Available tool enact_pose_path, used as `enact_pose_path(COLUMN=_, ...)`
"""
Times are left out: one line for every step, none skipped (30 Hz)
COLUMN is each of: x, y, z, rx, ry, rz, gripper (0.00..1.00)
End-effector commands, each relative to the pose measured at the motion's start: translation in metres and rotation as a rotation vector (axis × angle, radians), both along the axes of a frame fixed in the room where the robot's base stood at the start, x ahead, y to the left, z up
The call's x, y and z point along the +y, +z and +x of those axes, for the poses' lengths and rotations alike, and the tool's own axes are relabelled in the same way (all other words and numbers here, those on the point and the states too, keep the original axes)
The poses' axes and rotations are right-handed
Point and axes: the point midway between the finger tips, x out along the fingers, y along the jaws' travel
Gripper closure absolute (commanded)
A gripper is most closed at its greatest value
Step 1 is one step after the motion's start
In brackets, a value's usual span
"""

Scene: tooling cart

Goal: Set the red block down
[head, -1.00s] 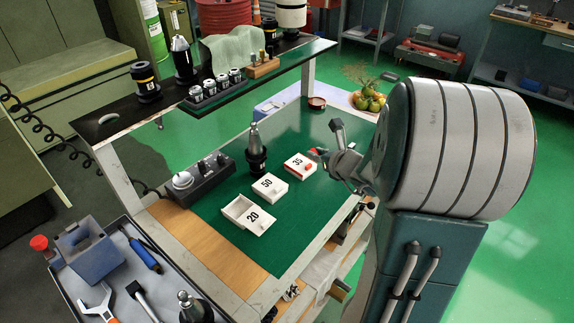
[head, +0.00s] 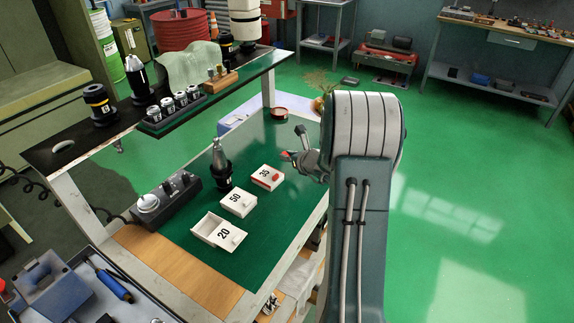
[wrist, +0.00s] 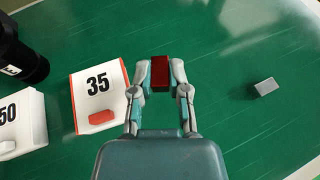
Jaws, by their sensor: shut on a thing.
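The dark red block (wrist: 160,73) is between the fingertips of my gripper (wrist: 161,80) in the wrist view, and my gripper is shut on it. In the head view my gripper (head: 300,158) is over the far right part of the green worktop (head: 190,262), with a bit of red (head: 284,155) at its tip. The white box marked 35 (wrist: 99,93), with a red piece (wrist: 102,116) at its front, is to the left of my gripper and also shows in the head view (head: 265,177). I cannot tell the block's height above the worktop.
White boxes marked 50 (head: 238,203) and 20 (head: 220,232) stand in line with 35. A dark tool holder (head: 220,175) and a grey control box (head: 165,197) are behind them. A small grey block (wrist: 265,88) lies to the right, with bare green surface around it.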

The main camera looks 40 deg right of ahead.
Motion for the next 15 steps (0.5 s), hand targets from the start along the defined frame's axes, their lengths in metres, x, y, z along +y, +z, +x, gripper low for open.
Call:
enact_pose_path(x=-0.002, y=-0.006, z=0.005, rx=0.0, ry=0.0, rz=0.002, gripper=1.0)
enact_pose_path(x=-0.003, y=-0.009, z=0.006, rx=0.001, ry=0.0, rz=0.002, gripper=1.0)
enact_pose_path(x=-0.005, y=-0.011, z=0.008, rx=-0.001, ry=0.0, rz=0.001, gripper=1.0)
enact_pose_path(x=-0.005, y=-0.012, z=0.009, rx=-0.001, ry=0.0, rz=0.0, gripper=1.0)
enact_pose_path(x=-0.006, y=-0.013, z=0.01, rx=-0.001, ry=0.0, rz=0.0, gripper=1.0)
enact_pose_path(x=-0.006, y=-0.015, z=0.011, rx=-0.001, ry=0.0, rz=0.001, gripper=1.0)
enact_pose_path(x=-0.007, y=-0.017, z=0.012, rx=0.0, ry=0.0, rz=0.001, gripper=1.0)
enact_pose_path(x=-0.008, y=-0.019, z=0.014, rx=0.0, ry=0.0, rz=0.001, gripper=1.0)
enact_pose_path(x=-0.009, y=-0.023, z=0.016, rx=0.0, ry=0.0, rz=0.0, gripper=1.0)
enact_pose_path(x=-0.008, y=-0.029, z=0.015, rx=0.002, ry=0.0, rz=0.002, gripper=1.0)
enact_pose_path(x=-0.008, y=-0.034, z=0.015, rx=0.002, ry=-0.002, rz=0.004, gripper=1.0)
enact_pose_path(x=-0.008, y=-0.041, z=0.015, rx=0.002, ry=0.0, rz=0.003, gripper=1.0)
enact_pose_path(x=-0.008, y=-0.045, z=0.015, rx=0.002, ry=0.0, rz=0.003, gripper=1.0)
enact_pose_path(x=-0.008, y=-0.048, z=0.015, rx=0.001, ry=0.0, rz=0.003, gripper=1.0)
enact_pose_path(x=-0.008, y=-0.05, z=0.015, rx=-0.001, ry=0.0, rz=0.001, gripper=1.0)
